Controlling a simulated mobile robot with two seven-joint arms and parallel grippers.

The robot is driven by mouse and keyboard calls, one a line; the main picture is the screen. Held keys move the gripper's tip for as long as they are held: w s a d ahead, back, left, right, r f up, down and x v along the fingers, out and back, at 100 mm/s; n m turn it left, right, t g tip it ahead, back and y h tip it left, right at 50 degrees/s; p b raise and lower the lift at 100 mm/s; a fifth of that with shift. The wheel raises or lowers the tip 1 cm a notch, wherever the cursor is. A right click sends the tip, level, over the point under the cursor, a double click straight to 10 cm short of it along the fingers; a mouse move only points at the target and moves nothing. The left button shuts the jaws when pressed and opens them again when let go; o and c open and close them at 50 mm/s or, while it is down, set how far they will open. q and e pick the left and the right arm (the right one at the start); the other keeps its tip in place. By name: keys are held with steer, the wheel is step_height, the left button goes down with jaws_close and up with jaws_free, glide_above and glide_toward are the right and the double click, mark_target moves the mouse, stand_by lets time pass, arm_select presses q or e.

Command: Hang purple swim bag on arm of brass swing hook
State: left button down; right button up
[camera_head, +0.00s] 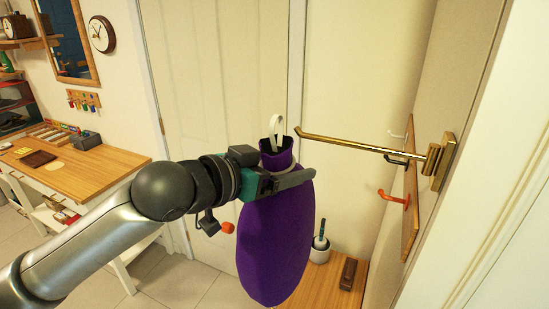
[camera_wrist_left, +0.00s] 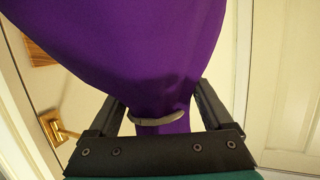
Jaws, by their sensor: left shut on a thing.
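The purple swim bag (camera_head: 275,245) hangs upright from my left gripper (camera_head: 288,182), which is shut on its neck, just below the gathered top. A white loop (camera_head: 277,128) stands up above the bag's opening. The brass swing hook (camera_head: 375,147) is fixed to the wall at the right, and its long arm reaches left. The arm's upturned tip is just right of the loop in the picture; the loop does not appear to be around it. In the left wrist view the bag (camera_wrist_left: 135,50) fills the space above the fingers (camera_wrist_left: 155,112), with a pale cord at its neck. My right gripper is not seen.
A rail with white, dark and orange hooks (camera_head: 393,198) is on the right wall, below the brass arm. A wooden bench (camera_head: 325,285) with a brush pot (camera_head: 320,250) and a brown brush stands below. A desk (camera_head: 85,170) is at the left.

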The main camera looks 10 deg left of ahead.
arm_select(q)
steer(key=shift+s+d+r+p, duration=0.1)
steer(key=shift+s+d+p, duration=0.15)
steer(key=shift+d, duration=0.4)
steer(key=shift+s+d+p, duration=0.2)
steer(key=shift+d, duration=0.5)
steer(key=shift+s+d+r+p, duration=0.1)
steer(key=shift+s+d+p, duration=0.15)
steer(key=shift+d, duration=0.4)
steer(key=shift+s+d+f, duration=0.1)
steer(key=shift+d+f, duration=0.35)
steer(key=shift+f, duration=0.3)
